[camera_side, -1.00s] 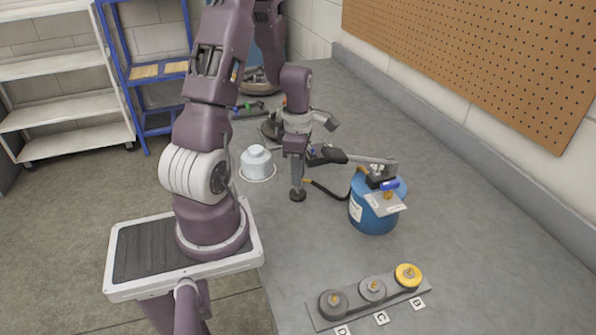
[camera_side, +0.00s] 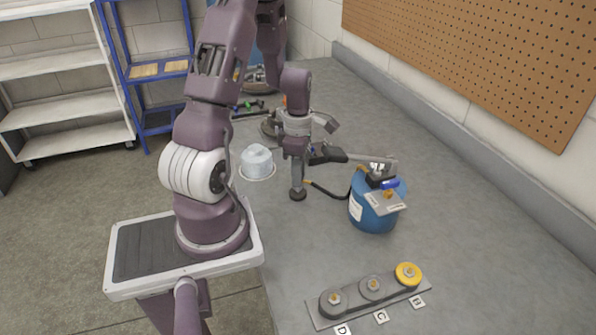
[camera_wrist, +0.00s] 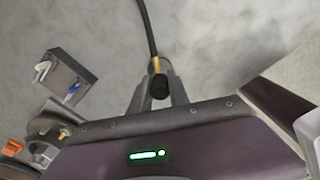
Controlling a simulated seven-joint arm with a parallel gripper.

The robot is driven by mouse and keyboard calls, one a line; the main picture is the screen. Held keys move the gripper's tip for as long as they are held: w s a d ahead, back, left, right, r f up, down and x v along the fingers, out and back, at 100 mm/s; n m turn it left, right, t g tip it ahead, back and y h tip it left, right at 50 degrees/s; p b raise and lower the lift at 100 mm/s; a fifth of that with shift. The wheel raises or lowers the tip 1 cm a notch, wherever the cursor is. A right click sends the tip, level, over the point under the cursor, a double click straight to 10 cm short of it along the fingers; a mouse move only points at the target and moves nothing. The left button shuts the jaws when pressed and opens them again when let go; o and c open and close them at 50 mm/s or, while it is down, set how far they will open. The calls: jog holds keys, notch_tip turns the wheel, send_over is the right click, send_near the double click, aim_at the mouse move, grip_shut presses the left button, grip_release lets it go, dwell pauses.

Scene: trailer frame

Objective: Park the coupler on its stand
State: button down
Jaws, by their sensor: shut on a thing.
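My gripper (camera_side: 297,182) points down over the bench and is shut on the coupler. In the wrist view the coupler (camera_wrist: 159,85) shows as a black end with a brass collar between the grey fingers. Its black hose (camera_wrist: 147,30) leads away toward the top of the view. In the side view the hose (camera_side: 328,191) runs from the blue tank (camera_side: 370,214) to a brass end beside the fingers.
A rail (camera_side: 325,318) with several round knobs lies at the front. The right of the bench is clear.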

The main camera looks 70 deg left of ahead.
jog(key=shift+f, duration=0.5)
dwell(1.1)
jog(key=c, duration=0.7)
grip_release()
jog(key=shift+c, duration=0.2)
jog(key=shift+r, duration=3.55)
